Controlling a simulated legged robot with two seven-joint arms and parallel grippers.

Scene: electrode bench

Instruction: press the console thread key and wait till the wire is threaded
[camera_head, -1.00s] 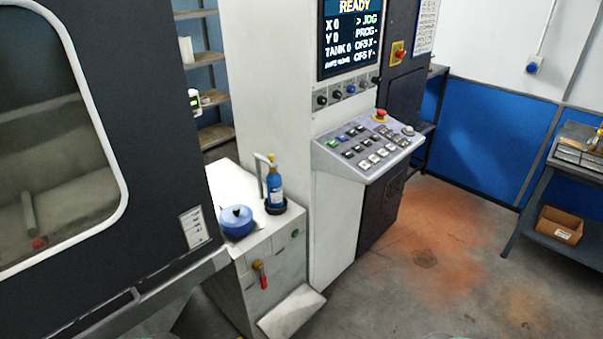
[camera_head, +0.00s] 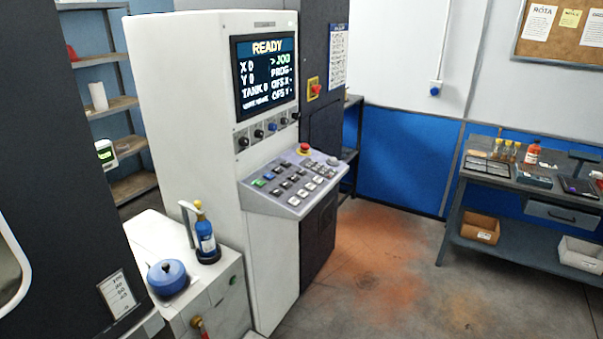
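The console keypad (camera_head: 293,183) juts out from the white machine cabinet, with rows of dark and white keys, one green key (camera_head: 259,183) at its left and a red emergency button (camera_head: 304,149) at its back. Key labels are too small to read. Above it the screen (camera_head: 265,76) shows READY, X 0, Y 0, TANK 0 and JOG. A row of knobs lies under the screen. No wire is visible. Neither of my grippers is in view.
A low white cabinet with a blue pot (camera_head: 168,277) and a blue bottle (camera_head: 205,238) stands left of the console. A workbench (camera_head: 450,215) with bottles and boxes stands at the right. The floor (camera_head: 375,262) before the console is clear, with an orange stain.

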